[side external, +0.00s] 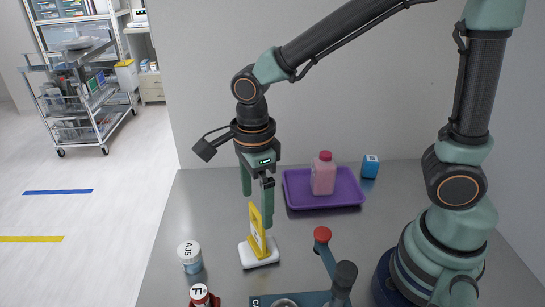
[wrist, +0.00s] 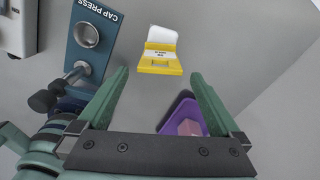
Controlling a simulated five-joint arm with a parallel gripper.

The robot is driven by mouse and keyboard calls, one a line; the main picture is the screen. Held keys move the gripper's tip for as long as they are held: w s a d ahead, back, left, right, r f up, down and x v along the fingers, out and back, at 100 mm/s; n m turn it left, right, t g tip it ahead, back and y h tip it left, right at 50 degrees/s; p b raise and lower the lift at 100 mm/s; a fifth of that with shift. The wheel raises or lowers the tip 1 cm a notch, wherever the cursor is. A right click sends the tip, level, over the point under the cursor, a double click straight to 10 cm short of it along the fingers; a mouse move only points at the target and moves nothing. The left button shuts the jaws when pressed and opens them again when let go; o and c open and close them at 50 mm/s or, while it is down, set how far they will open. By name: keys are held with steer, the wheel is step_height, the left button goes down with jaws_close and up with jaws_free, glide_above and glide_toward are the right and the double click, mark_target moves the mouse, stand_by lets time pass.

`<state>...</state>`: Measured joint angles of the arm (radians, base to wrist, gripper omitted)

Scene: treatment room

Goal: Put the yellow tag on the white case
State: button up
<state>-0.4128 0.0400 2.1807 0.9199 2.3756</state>
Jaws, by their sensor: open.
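The yellow tag (side external: 255,229) stands upright, leaning slightly, with its lower edge at the white case (side external: 262,260). It appears to rest on the case. The case is a small, low, rounded white block on the grey table. My gripper (side external: 257,211) is open just above and behind the tag; one green finger overlaps the tag's right edge in the side view. In the wrist view the tag (wrist: 160,67) lies beyond the open, empty fingertips (wrist: 158,72), with part of the white case (wrist: 162,35) behind it. I cannot tell whether a finger touches the tag.
A purple tray (side external: 345,196) holds a pink bottle (side external: 323,175); a blue box (side external: 370,167) stands beside it. Two labelled jars (side external: 190,258) (side external: 201,297) stand at front left. The table between is clear.

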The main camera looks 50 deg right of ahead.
steer(key=shift+r, duration=0.7)
steer(key=s+d+r+n+t, duration=0.1)
steer(key=d+r+n, duration=0.3)
steer(key=n, duration=0.7)
steer(key=d+r+n+t, duration=0.4)
steer(key=d+r+n, duration=0.1)
steer(key=d+n, duration=0.4)
steer(key=shift+s+r+n+t, duration=0.2)
steer(key=shift+s+n+t, duration=0.15)
steer(key=shift+n, duration=0.85)
